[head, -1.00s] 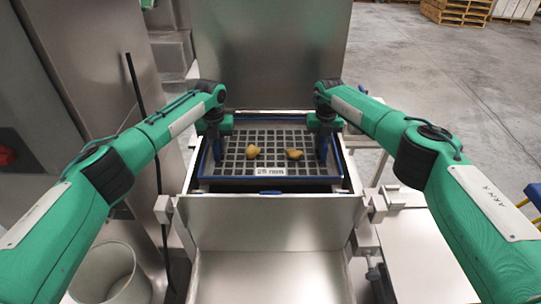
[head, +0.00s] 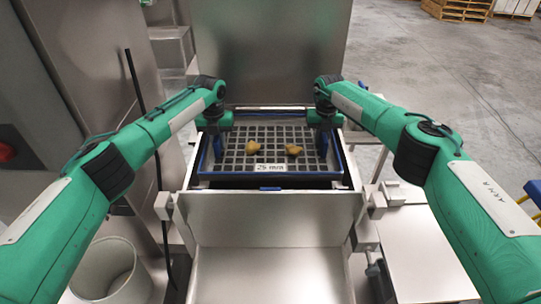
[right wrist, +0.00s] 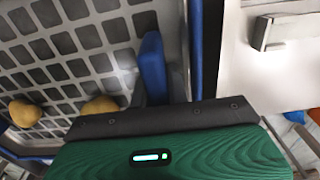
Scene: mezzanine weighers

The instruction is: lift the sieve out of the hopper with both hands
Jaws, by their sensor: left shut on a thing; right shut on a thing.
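The sieve (head: 268,165) is a framed grid plate with square holes and a small white label on its near edge. It sits within the mouth of the steel hopper (head: 270,215). Two yellowish lumps lie on its grid. My left gripper (head: 216,146) is shut on the sieve's left side, and my right gripper (head: 324,144) is shut on its right side.
A tall steel panel (head: 271,50) stands behind the hopper. A pale bin (head: 107,275) is on the floor at lower left, near a black upright cable (head: 150,130). A flat pale surface (head: 420,255) lies at right. Open floor shows at upper right.

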